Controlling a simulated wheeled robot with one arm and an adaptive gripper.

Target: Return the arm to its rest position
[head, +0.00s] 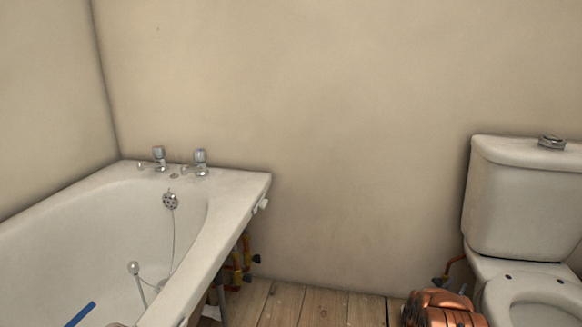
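My gripper is not in view in the head view. Whether it is open or shut, and whether it holds anything, cannot be seen. The pose of my arm as a whole cannot be told from this one view.
A white bathtub (236,212) with two taps (200,162) fills the left. A blue strip (80,314) shows at its lower left. Pipes (238,268) run beside its end. A white toilet (520,200) stands right.

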